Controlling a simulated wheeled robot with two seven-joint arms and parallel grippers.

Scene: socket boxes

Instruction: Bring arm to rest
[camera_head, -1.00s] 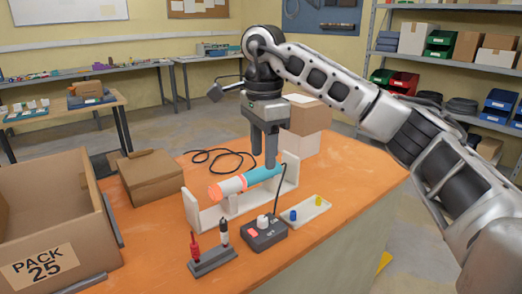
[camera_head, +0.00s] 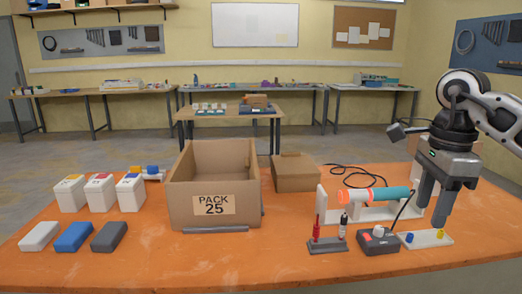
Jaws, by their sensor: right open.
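My right arm comes in from the right edge. Its gripper (camera_head: 434,205) points down with its two dark fingers apart and nothing between them. The fingers are at the right end of a white cradle (camera_head: 325,207), in front of part of it. A teal, white and orange cylindrical tool (camera_head: 375,196) lies across the cradle. My left gripper is not in view.
An open carton marked PACK 25 (camera_head: 215,207) stands mid-table, with a closed box (camera_head: 297,172) right of it. A pen stand (camera_head: 327,246), a grey control box (camera_head: 378,242) and a white tray (camera_head: 428,238) sit in front of the cradle.

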